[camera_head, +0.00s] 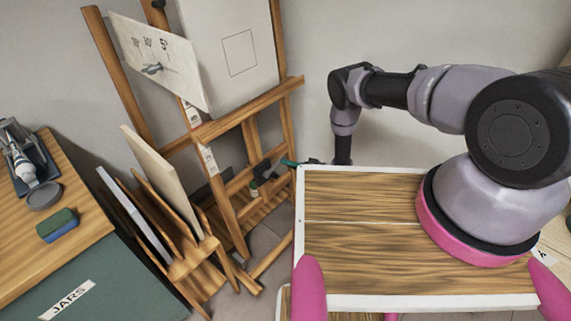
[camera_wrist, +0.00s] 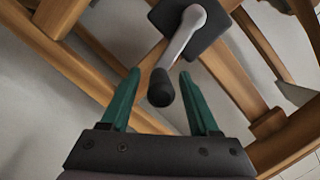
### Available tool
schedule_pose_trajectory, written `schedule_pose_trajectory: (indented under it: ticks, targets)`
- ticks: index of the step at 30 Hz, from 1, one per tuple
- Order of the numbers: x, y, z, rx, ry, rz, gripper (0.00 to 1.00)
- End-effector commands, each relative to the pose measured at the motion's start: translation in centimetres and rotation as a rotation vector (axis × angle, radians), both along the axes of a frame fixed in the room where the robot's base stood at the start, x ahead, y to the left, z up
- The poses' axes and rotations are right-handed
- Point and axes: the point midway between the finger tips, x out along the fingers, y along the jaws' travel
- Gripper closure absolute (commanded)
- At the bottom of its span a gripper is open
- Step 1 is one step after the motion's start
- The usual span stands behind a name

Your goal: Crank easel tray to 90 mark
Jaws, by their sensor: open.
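The wooden easel (camera_head: 138,90) stands against the wall, with its tray (camera_head: 250,108) running across it below a pale canvas (camera_head: 240,55). A tilted white scale board (camera_head: 150,58) with marks and a grey pointer (camera_head: 152,69) is at the upper left; its numbers are too small to read surely. In the wrist view the crank has a dark square mount (camera_wrist: 205,48), a grey arm (camera_wrist: 180,42) and a black knob (camera_wrist: 160,90). My gripper (camera_wrist: 158,74) is open, its green fingers on either side of the knob, with gaps visible. In the head view my gripper (camera_head: 289,162) is small, beside the easel's lower frame.
A wooden rack (camera_head: 180,262) with upright panels stands left of the easel's foot. A table (camera_head: 20,245) labelled JARS holds a green-and-blue block (camera_head: 57,225) and a tray of tools (camera_head: 28,165). Easel bars surround the crank closely.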

Motion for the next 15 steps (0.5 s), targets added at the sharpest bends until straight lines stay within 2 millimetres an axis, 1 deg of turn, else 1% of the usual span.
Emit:
schedule_pose_trajectory:
  ticks: [1,6,15]
  targets:
    - [0.3,0.7,-0.2,0.0,-0.002,0.002,0.38]
    - [1.0,1.9,-0.6,0.0,0.0,0.001,0.38]
    - [1.2,2.2,-0.6,0.001,0.002,0.0,0.38]
